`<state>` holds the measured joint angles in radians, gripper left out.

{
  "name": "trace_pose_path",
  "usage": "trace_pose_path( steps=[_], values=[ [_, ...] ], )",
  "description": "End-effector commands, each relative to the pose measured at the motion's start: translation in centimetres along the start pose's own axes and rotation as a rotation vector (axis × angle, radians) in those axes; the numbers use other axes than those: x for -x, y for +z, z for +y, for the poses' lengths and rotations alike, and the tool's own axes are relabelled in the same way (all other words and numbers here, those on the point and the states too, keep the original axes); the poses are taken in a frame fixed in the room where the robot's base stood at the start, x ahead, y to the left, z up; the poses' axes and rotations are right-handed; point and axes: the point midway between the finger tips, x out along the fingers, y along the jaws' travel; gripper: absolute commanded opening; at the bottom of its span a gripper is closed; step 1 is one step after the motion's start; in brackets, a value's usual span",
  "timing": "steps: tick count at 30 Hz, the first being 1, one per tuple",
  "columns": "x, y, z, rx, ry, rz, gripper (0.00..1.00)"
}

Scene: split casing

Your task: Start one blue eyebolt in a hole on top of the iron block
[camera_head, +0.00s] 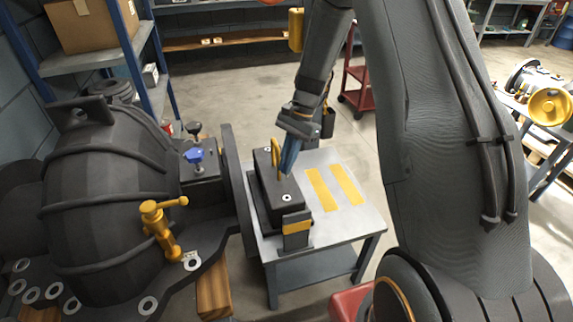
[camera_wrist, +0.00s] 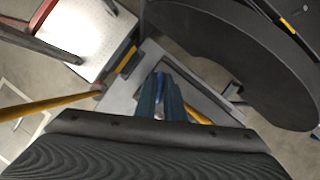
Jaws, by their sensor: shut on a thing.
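The dark iron block (camera_head: 270,205) stands on a small grey table, with a light-ringed hole (camera_head: 286,198) in the near part of its top. My gripper (camera_head: 289,160) points down over the middle of the block and is shut on a blue piece, seemingly the blue eyebolt (camera_wrist: 160,82), between its fingers in the wrist view. Its lower end is hidden, so I cannot tell whether it touches the block. The block's far top is partly hidden.
The grey table (camera_head: 318,225) has two yellow strips and free room right of the block. A red cart (camera_head: 360,85) stands behind.

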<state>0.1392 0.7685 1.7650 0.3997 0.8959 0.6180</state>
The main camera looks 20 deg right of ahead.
Motion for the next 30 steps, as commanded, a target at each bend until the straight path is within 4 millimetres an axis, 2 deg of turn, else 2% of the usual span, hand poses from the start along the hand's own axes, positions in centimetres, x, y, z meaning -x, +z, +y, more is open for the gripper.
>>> trace_pose_path(
  steps=[8,21,30],
  values=[
    [-2.2,-0.8,0.0,0.003,0.003,0.000,0.00],
    [-7.1,-2.9,0.0,0.005,0.003,0.000,0.00],
    [-8.0,-3.2,0.1,0.005,0.003,0.000,0.00]
  ],
)
